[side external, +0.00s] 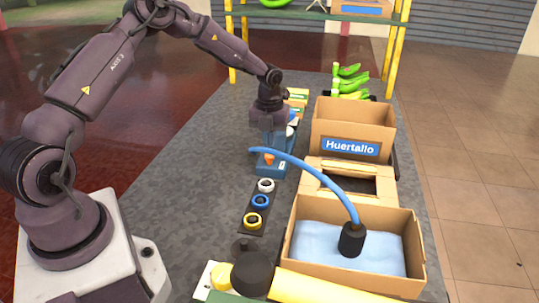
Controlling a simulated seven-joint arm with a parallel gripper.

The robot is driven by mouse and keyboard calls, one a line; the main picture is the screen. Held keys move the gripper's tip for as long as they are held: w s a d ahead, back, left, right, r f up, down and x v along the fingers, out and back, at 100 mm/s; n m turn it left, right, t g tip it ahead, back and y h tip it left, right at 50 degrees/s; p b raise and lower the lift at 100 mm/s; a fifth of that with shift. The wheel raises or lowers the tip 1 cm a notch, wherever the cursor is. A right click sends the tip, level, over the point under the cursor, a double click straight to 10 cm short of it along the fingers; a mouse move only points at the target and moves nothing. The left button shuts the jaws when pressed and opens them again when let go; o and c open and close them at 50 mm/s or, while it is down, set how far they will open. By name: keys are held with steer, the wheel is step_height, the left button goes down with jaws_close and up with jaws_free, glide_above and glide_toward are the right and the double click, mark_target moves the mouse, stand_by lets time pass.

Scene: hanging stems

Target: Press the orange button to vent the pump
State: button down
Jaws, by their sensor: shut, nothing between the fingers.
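The orange button (269,159) is a small orange spot on the front of a blue pump box (272,171) near the middle of the table. My gripper (271,140) points down just above and behind the button. Its fingers look closed together with nothing between them. I cannot tell from this angle whether the fingertips touch the pump. A blue hose (318,173) arches from near the pump to a black cylinder (351,240) standing in an open cardboard box (412,262) with a light blue filling.
A dark strip with white, blue and yellow rings (259,201) lies in front of the pump. A Huertallo box (353,125) and green bananas (349,80) stand at right. A black cylinder (252,273) and yellow roll (335,289) lie in front. The table's left side is clear.

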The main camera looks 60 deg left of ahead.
mark_target(270, 155)
steer(key=shift+r, duration=2)
steer(key=shift+n, duration=1.2)
steer(key=s+d+r+n+t, duration=0.2)
steer(key=s+d+r+n, duration=0.6)
steer(key=s+r+n, duration=0.2)
steer(key=s+d+r+n+t, duration=0.3)
steer(key=s+d+r+n, duration=0.4)
steer(key=s+r+n, duration=0.4)
steer(key=s+n, duration=0.3)
steer(key=s, duration=0.3)
steer(key=shift+d+r+n+t, duration=0.2)
steer(key=shift+d+n+t, duration=0.1)
steer(key=shift+d, duration=0.05)
